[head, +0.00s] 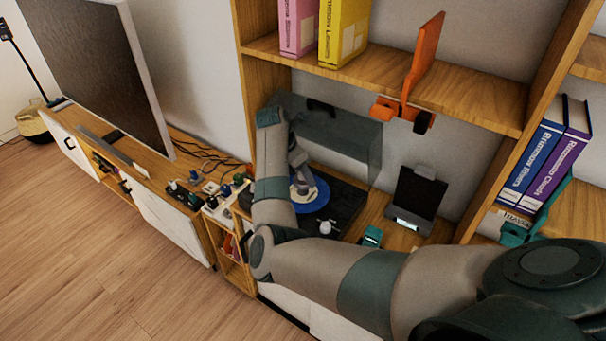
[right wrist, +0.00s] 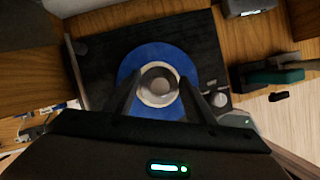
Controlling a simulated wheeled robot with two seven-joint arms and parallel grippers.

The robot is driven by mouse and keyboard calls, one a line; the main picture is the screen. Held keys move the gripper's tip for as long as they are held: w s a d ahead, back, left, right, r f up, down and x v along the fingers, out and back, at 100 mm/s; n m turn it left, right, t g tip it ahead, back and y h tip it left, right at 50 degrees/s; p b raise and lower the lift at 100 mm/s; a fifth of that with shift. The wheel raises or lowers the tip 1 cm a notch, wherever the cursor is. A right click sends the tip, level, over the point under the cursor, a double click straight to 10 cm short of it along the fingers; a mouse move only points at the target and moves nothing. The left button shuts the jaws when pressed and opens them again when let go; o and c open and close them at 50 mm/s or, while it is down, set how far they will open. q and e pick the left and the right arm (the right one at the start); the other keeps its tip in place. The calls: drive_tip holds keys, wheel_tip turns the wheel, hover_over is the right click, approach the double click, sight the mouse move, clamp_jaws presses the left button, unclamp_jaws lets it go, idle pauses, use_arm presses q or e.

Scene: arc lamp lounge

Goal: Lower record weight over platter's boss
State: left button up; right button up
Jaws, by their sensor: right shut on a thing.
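The record weight (right wrist: 158,83), a small round grey piece, sits between the fingertips of my right gripper (head: 303,184) in the right wrist view. My right gripper is shut on it, above the middle of the blue platter (head: 312,204). The platter also shows in the right wrist view (right wrist: 160,52), with a pale ring around the weight. The boss is hidden under the weight. I cannot tell how much gap is left below it. The platter belongs to a black turntable (head: 347,205). My left gripper is not in view.
A dark translucent lid (head: 330,135) stands raised behind the turntable. A shelf with a pink (head: 297,25) and a yellow book (head: 343,30) and an orange stand (head: 425,60) is above. A dark device (head: 417,195) and a teal item (head: 371,237) lie to the right.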

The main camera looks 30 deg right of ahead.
drive_tip(key=shift+f+b, duration=0.45)
drive_tip(key=shift+b, duration=0.15)
drive_tip(key=shift+f+b, duration=0.75)
drive_tip(key=shift+b, duration=0.35)
drive_tip(key=shift+p, duration=0.3)
drive_tip(key=shift+f, duration=0.6)
drive_tip(key=o, duration=1.3)
drive_tip(key=shift+a, duration=0.1)
